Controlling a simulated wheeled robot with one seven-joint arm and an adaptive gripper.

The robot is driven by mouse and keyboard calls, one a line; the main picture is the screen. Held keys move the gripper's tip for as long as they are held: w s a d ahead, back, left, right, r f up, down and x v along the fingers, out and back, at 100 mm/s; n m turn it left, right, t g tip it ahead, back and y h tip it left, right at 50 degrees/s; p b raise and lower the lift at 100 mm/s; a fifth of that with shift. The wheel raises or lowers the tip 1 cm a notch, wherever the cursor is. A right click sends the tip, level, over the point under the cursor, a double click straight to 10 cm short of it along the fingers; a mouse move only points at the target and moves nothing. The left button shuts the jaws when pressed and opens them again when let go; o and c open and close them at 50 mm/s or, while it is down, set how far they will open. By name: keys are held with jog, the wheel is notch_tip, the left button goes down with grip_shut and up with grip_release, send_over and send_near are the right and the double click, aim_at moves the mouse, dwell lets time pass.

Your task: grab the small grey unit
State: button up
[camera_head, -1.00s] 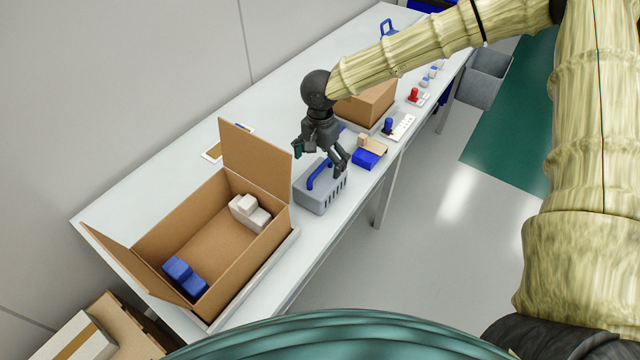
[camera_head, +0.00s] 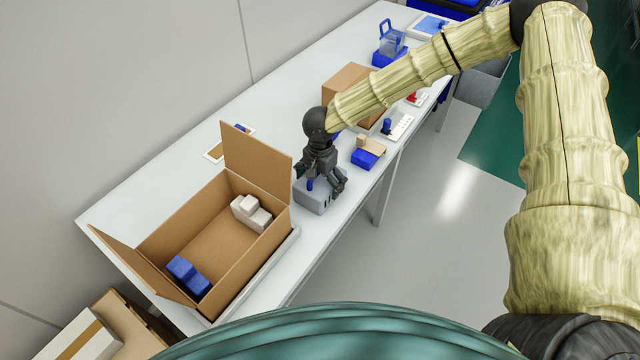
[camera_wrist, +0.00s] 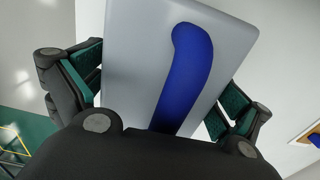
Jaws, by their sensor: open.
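The small grey unit (camera_head: 313,203) is a light grey box with a blue handle on top and dark slots in its side. It stands on the white table, right of the open cardboard box. My gripper (camera_head: 321,181) is over it and hides much of its top in the head view. In the wrist view the blue handle (camera_wrist: 186,75) runs along the middle of the grey top, between the two spread fingers of my gripper (camera_wrist: 165,88). The fingers are apart on either side of the unit. I cannot tell whether they touch it. The handle's near end is hidden by my gripper.
An open cardboard box (camera_head: 150,240) with white and blue blocks stands to the left. A closed cardboard box (camera_head: 345,82), a blue block with a tan top (camera_head: 366,156) and a white strip with a blue knob (camera_head: 398,127) stand further back. The table's front edge is close.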

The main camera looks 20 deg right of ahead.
jog(key=c, duration=1.1)
jog(key=shift+c, duration=0.5)
jog(key=shift+r, duration=0.1)
